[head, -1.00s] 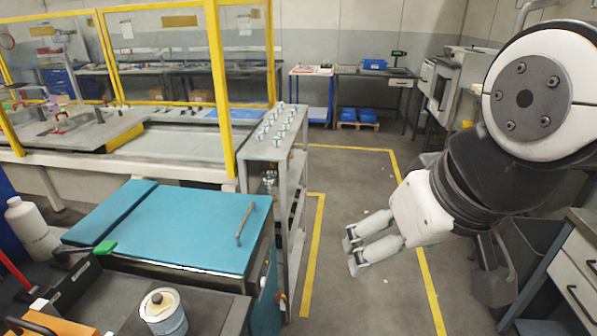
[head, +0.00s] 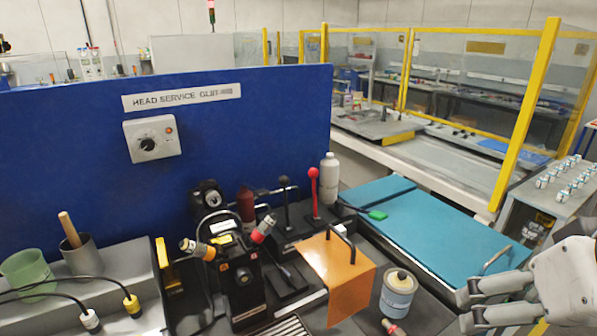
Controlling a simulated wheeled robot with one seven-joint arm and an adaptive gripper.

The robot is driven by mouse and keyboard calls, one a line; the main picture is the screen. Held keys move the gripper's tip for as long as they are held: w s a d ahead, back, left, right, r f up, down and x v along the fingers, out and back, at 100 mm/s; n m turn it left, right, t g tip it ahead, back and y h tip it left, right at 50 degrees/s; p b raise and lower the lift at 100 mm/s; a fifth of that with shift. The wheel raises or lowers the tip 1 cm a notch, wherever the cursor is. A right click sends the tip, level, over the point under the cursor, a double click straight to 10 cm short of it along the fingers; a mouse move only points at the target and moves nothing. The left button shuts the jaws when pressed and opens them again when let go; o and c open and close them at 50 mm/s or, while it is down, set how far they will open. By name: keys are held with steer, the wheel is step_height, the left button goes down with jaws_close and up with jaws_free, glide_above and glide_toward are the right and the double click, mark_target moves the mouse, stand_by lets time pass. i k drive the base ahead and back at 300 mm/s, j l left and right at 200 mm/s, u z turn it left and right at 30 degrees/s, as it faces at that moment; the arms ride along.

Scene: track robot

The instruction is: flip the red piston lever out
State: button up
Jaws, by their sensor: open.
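The red lever (head: 313,189), with a round red knob and a red shaft, stands close to upright on a dark base on the workbench, right of centre in the head view. A similar black-knobbed lever (head: 285,203) stands just left of it. My gripper (head: 463,311) is at the lower right, open and empty, with its two fingers pointing left. It is well apart from the red lever, on the near right side of it.
An orange cover (head: 336,272) with a black handle and a labelled tin (head: 397,293) stand between my gripper and the lever. A white bottle (head: 329,180) is behind the lever. A blue panel (head: 230,130) backs the bench. A teal lid (head: 440,232) lies to the right.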

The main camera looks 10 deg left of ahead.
mark_target(312, 173)
steer(key=u, duration=0.5)
steer(key=i+l+u, duration=0.2)
steer(key=i+l, duration=0.25)
steer(key=i, duration=0.1)
